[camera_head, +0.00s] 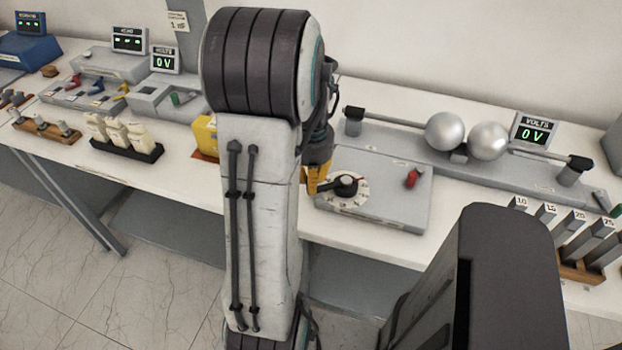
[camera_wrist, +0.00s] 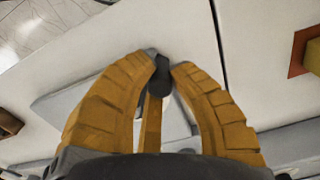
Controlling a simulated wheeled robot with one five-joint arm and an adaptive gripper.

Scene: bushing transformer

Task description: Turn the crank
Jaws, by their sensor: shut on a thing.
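In the wrist view, a dark rounded handle (camera_wrist: 160,75), which looks like the crank's grip, sits between the two yellow fingertips of my gripper (camera_wrist: 163,64). The fingers are closed against it from both sides. The rest of the crank is mostly hidden by the fingers and palm. In the head view my gripper (camera_head: 317,184) shows only partly, low over the table behind my arm, just left of a black knob on a white dial (camera_head: 347,187).
The dial sits on a grey box (camera_head: 400,195) with a red switch. Behind it are two metal spheres (camera_head: 467,137) on a rod and a 0 V display (camera_head: 534,132). A yellow block (camera_head: 205,137) on a red base stands left of my arm, near it.

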